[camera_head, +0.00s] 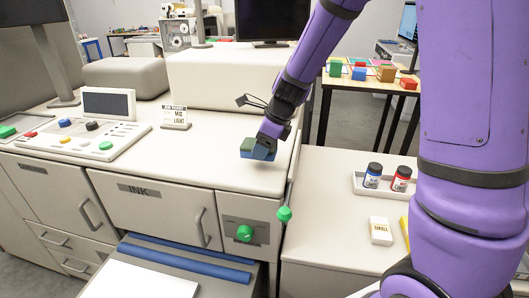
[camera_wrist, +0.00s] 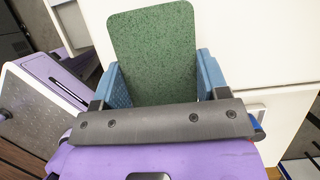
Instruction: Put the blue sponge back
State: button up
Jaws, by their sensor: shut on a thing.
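The blue sponge (camera_head: 258,153) is in my gripper (camera_head: 265,145), with a green upper face and blue showing below it in the head view. It is over the front right part of the cream machine top; I cannot tell whether it touches the surface. In the wrist view, the sponge's speckled green face (camera_wrist: 153,50) shows between the two blue fingers of my gripper (camera_wrist: 160,82), which are shut on it. The sponge's far side is hidden.
A side counter to the right holds a tray (camera_head: 361,190) with a blue jar (camera_head: 373,176) and a red jar (camera_head: 401,179), and a small white box (camera_head: 380,231). A sign (camera_head: 175,118) and a control panel (camera_head: 85,135) stand left. A green knob (camera_head: 285,214) juts from the machine's side.

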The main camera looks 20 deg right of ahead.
jog(key=shift+w+d+f, duration=0.1)
jog(key=shift+w+d, duration=0.2)
jog(key=shift+w, duration=0.2)
jog(key=shift+w+d+f, duration=0.1)
jog(key=shift+w+d, duration=0.2)
jog(key=shift+w, duration=0.2)
jog(key=shift+f, duration=1.65)
jog(key=shift+f, duration=0.15)
jog(key=o, duration=0.8)
